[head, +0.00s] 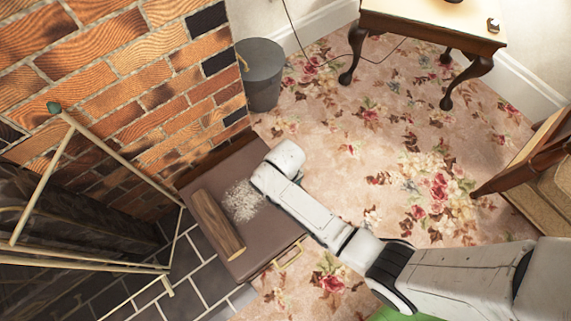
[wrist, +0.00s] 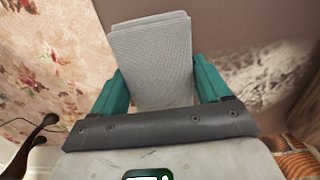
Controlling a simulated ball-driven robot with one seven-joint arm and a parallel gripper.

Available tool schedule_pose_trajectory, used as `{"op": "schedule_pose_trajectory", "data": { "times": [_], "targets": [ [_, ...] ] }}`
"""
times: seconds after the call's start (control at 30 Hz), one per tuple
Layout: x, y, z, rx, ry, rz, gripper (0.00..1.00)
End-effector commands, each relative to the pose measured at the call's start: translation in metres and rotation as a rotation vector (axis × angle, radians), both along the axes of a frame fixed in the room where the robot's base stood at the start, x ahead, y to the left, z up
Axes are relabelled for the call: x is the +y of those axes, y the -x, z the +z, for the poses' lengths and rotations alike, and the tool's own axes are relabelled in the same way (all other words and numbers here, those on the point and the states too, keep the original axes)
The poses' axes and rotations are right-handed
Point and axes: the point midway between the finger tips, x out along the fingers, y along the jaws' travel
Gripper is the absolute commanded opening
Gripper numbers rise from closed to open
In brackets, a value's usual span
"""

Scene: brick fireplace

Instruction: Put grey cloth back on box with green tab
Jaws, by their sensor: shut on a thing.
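The grey cloth (wrist: 152,45) is a folded, finely textured stack between the two teal fingers of my gripper (wrist: 158,82) in the wrist view. My gripper is shut on it. Behind the cloth lies the brown top of a low box (head: 205,179), which also shows in the wrist view (wrist: 222,30). I cannot tell whether the cloth touches that top. In the head view my wrist covers the fingers and cloth, above the box's far right part. I see no green tab on this box.
A log (head: 217,223) and a pale, crumbly patch (head: 242,200) lie on the box top. A brass handle (head: 291,256) is at its front. A grey bucket (head: 262,75) stands behind. A brass frame (head: 90,262) is left; a wooden table (head: 430,22) is at the back. Carpet is open between.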

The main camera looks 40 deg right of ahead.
Motion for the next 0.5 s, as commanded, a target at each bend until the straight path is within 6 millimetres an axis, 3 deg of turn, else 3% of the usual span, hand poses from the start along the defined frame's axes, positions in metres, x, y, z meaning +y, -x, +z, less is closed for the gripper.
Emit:
{"op": "schedule_pose_trajectory", "data": {
  "times": [0.27,0.3,0.5],
  "targets": [
    [0.0002,-0.0003,-0.0012,-0.001,0.0,0.0,0.52],
    [0.0002,-0.0004,-0.0016,-0.001,0.0,0.0,0.77],
    [0.0002,-0.0003,-0.0009,-0.001,0.0,0.0,0.96]
  ]
}}
